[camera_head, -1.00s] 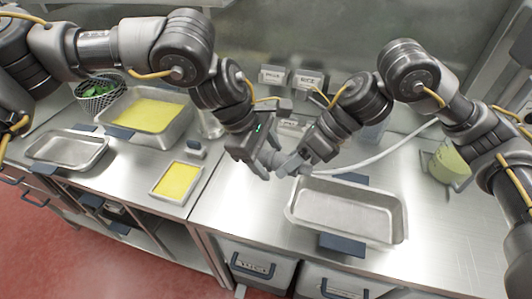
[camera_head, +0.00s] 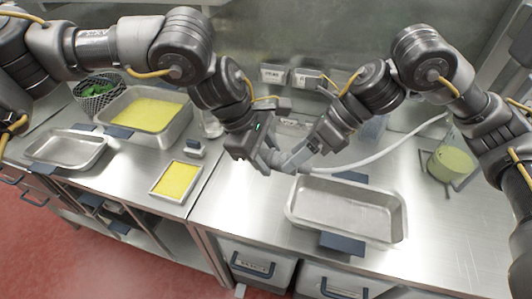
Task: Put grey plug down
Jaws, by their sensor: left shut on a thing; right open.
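My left gripper (camera_head: 268,160) is over the counter, behind the left end of the empty metal tray (camera_head: 345,206). It is shut on a small grey piece that looks like the grey plug, mostly hidden between the fingers. My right gripper (camera_head: 296,158) is open, just to the right of the left one and close to it. Whether its fingers touch the piece I cannot tell. A pale hose (camera_head: 385,156) runs from near the grippers up to the right.
A small tray of yellow liquid (camera_head: 177,181), a larger yellow-filled pan (camera_head: 143,114), an empty tray (camera_head: 66,149) and a green-filled basket (camera_head: 97,92) stand left. A container of green liquid (camera_head: 451,164) stands right. Counter right of the empty tray is clear.

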